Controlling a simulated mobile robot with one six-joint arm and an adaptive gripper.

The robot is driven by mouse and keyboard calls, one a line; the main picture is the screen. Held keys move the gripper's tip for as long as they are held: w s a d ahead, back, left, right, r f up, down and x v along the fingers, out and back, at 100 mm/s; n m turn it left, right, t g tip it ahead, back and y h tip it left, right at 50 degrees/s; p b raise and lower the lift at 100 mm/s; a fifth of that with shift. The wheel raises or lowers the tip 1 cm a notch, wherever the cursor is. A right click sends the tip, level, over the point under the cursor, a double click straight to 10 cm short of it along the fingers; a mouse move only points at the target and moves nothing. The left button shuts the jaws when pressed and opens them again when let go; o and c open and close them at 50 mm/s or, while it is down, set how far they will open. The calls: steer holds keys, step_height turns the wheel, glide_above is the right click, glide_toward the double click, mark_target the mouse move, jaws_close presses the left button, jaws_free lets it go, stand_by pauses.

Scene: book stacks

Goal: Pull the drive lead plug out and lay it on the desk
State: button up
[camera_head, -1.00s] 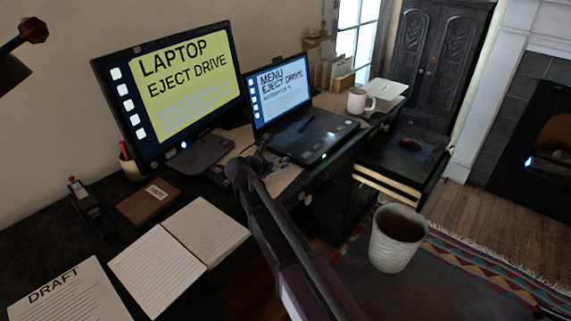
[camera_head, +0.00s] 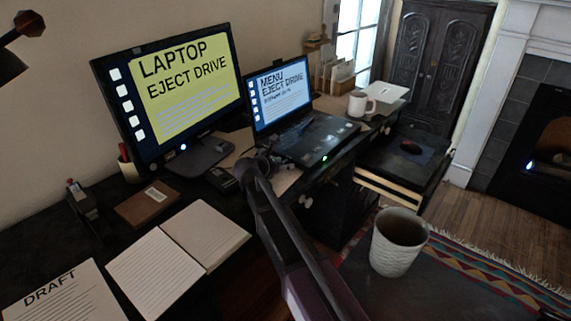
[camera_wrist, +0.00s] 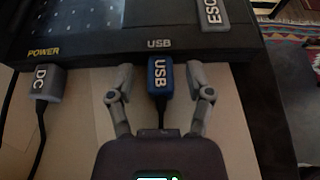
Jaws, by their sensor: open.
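The blue plug marked USB (camera_wrist: 158,77) sits in the USB port at the edge of the dark laptop (camera_wrist: 105,22). Its dark lead runs back toward my gripper and passes out of sight under it. In the wrist view my gripper (camera_wrist: 162,85) is open, with one finger on each side of the plug and a gap on both sides. In the head view the laptop (camera_head: 318,140) stands open on the desk (camera_head: 60,222), and my arm hides the plug.
A grey DC plug (camera_wrist: 47,83) sits in the power port left of the USB plug. A monitor (camera_head: 180,85), open notebook (camera_head: 155,270) and brown box (camera_head: 148,204) crowd the left. A white cup (camera_head: 398,245) stands in front.

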stand_by(0.7)
jaws_close()
steer(key=shift+s+a, duration=0.15)
steer(key=shift+s, duration=0.05)
steer(key=shift+s+a, duration=0.4)
steer(key=shift+s, duration=0.2)
steer(key=shift+s+a, duration=0.2)
steer(key=shift+s, duration=0.05)
steer(key=shift+s+a, duration=0.45)
steer(key=shift+s, duration=0.1)
steer(key=shift+s+a, duration=0.2)
steer(key=shift+s, duration=0.1)
steer(key=shift+s+a, duration=0.4)
steer(key=shift+s, duration=0.1)
